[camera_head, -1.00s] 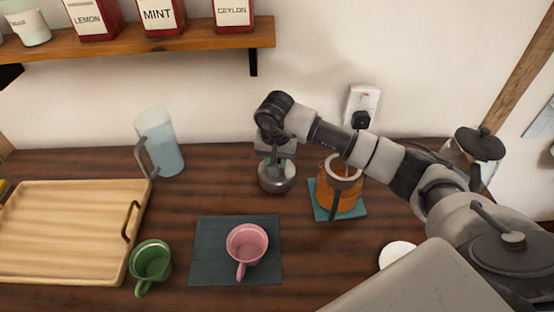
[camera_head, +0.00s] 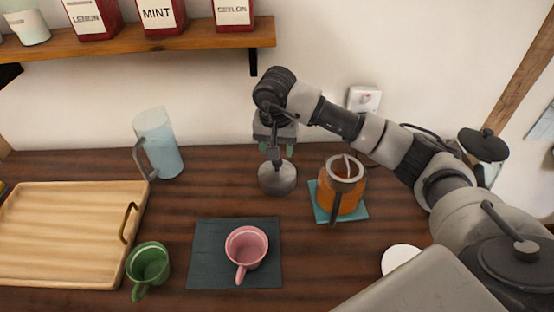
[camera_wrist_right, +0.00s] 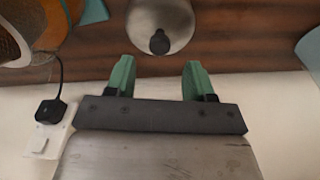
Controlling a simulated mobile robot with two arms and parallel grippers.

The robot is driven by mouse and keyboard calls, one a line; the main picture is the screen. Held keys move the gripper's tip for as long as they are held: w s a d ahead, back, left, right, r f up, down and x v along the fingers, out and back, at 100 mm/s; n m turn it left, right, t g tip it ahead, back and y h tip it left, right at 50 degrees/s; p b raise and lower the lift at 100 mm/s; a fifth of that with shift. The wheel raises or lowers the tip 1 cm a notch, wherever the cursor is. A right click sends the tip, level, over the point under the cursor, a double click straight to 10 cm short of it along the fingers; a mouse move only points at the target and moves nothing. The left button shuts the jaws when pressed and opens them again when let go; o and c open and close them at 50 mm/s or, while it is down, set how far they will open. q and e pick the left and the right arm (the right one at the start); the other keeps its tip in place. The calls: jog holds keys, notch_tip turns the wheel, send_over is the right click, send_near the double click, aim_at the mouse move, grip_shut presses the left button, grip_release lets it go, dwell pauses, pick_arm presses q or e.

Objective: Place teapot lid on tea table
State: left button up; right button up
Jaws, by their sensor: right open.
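The teapot lid (camera_head: 277,181) is a small silver dome with a dark knob, resting on the dark wooden tea table (camera_head: 225,196) near the wall. It also shows in the right wrist view, as a metal disc (camera_wrist_right: 175,15) just beyond the fingertips. My right gripper (camera_head: 276,150) is above and slightly behind the lid. Its green fingers are apart with nothing between them in the right wrist view (camera_wrist_right: 160,66). An amber teapot (camera_head: 343,190) with an open top stands on a teal mat (camera_head: 320,212) to the right of the lid. My left gripper is out of view.
A frosted jug (camera_head: 163,148) stands to the left, near a wooden tray (camera_head: 65,230). Green (camera_head: 149,265) and pink cups (camera_head: 246,248) stand in front, the pink one on a dark mat (camera_head: 207,262). A shelf (camera_head: 190,40) with tins hangs above. A wall socket (camera_head: 364,99) is behind my arm.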

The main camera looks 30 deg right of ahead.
notch_tip(320, 180, up, 6)
jog(key=shift+s+a+b, duration=0.2)
jog(key=shift+s+b, duration=0.1)
jog(key=shift+b, duration=0.1)
dwell(0.3)
